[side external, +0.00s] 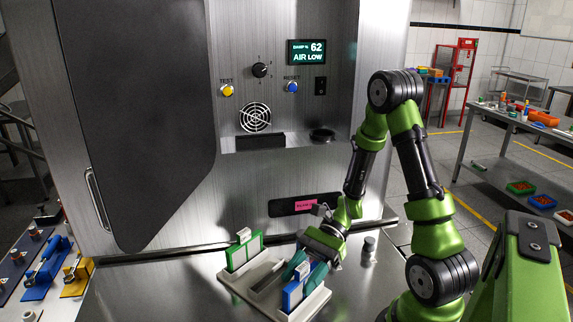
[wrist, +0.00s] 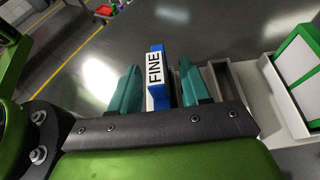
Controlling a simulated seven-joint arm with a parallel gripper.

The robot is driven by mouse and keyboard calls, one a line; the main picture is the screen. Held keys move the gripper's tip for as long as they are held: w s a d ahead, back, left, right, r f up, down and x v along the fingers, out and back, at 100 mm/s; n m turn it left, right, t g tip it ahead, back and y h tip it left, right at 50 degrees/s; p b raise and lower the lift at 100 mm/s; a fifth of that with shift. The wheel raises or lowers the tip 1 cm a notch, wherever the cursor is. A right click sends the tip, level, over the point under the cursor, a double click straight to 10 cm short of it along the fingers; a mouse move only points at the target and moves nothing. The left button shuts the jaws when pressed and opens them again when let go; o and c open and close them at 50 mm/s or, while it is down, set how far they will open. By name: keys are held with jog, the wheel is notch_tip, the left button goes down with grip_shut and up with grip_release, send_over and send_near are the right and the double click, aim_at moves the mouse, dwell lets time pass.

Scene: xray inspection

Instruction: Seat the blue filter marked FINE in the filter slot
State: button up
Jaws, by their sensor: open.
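The blue filter (side external: 291,293) stands upright in a pale rack (side external: 312,303) on the metal bench. Its white top label reads FINE in the wrist view (wrist: 155,72). My gripper (side external: 305,270) is open, with its teal fingers on either side of the filter's top. In the wrist view (wrist: 160,68) gaps show between the fingers and the filter. A dark slot (side external: 283,208) with a pink tag is low in the machine's front; the tag is too small to read. I cannot tell for sure whether this is the filter slot.
A green and white filter (side external: 243,252) stands at the other end of the rack, with an empty bay (wrist: 226,80) between. A small dark cylinder (side external: 369,247) stands on the bench to the right. The machine's display (side external: 307,52) reads AIR LOW.

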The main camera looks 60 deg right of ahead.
grip_shut()
jog(key=shift+r, duration=3.05)
jog(key=w+d+r+m+t+h, duration=0.1)
jog(key=w+d+r+m+t, duration=0.2)
jog(key=r, duration=0.5)
jog(key=w+d+r+m+t+h, duration=0.1)
jog(key=w+r+m+t, duration=0.1)
jog(key=w+r, duration=0.5)
jog(key=w+d+r+m+t+h, duration=0.1)
jog(key=w+d+r+m+t, duration=0.15)
jog(key=r, duration=0.75)
jog(key=w+d, duration=0.8)
jog(key=d, duration=0.1)
jog(key=shift+w+h, duration=0.35)
jog(key=shift+h, duration=0.05)
jog(key=shift+f, duration=1.95)
